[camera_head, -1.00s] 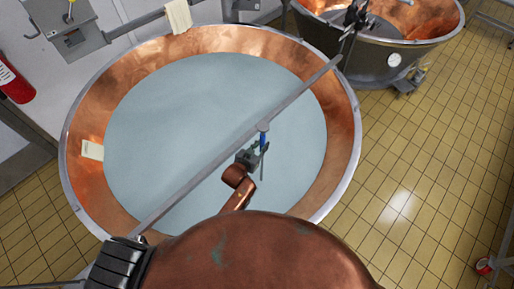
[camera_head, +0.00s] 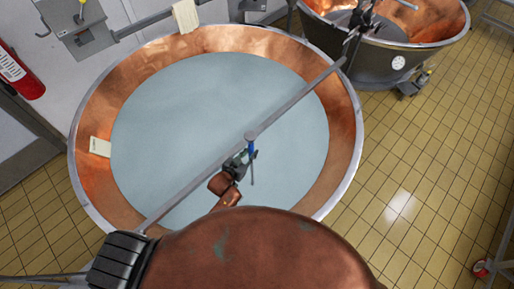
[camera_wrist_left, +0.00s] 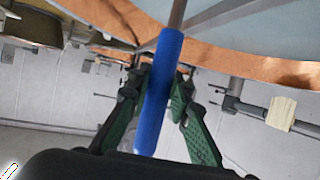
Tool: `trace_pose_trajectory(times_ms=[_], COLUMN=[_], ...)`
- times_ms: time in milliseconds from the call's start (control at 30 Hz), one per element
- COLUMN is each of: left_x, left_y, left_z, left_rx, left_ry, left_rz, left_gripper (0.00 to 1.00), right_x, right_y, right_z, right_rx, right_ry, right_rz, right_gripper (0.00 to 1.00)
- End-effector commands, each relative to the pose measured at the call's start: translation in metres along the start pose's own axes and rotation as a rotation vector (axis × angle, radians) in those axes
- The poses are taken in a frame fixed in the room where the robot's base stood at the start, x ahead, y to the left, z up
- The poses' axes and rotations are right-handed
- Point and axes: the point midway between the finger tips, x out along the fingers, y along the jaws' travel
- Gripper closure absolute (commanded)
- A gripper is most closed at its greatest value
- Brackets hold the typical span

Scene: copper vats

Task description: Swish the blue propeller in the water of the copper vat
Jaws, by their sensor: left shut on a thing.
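The copper vat (camera_head: 346,128) fills the middle of the head view, holding pale blue-grey water (camera_head: 190,110). My left gripper (camera_head: 246,157) is over the near right part of the water. It is shut on the blue propeller (camera_head: 251,147), of which a blue shaft shows upright between the fingers. In the left wrist view the blue shaft (camera_wrist_left: 160,95) stands between the green finger pads, with a grey rod at its upper end. Whether the propeller's lower end touches the water I cannot tell. My right gripper is not in view.
A grey bar (camera_head: 300,96) crosses over the vat, close to my left gripper. A second vat (camera_head: 440,30) stands at the back right.

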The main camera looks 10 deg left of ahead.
Motion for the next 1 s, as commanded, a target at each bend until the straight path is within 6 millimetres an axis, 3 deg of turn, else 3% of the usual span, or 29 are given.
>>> trace_pose_trajectory(times_ms=[500, 1000], left_x=[-0.046, -0.042], left_y=[-0.030, -0.028], left_z=[0.017, 0.016], left_rx=[0.002, -0.001], left_ry=[0.003, 0.006], left_rz=[0.000, 0.001], left_gripper=[1.00, 1.00], right_x=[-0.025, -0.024], right_y=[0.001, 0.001], right_z=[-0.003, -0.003], right_rx=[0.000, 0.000], right_ry=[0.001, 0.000], right_rz=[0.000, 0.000], right_gripper=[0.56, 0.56])
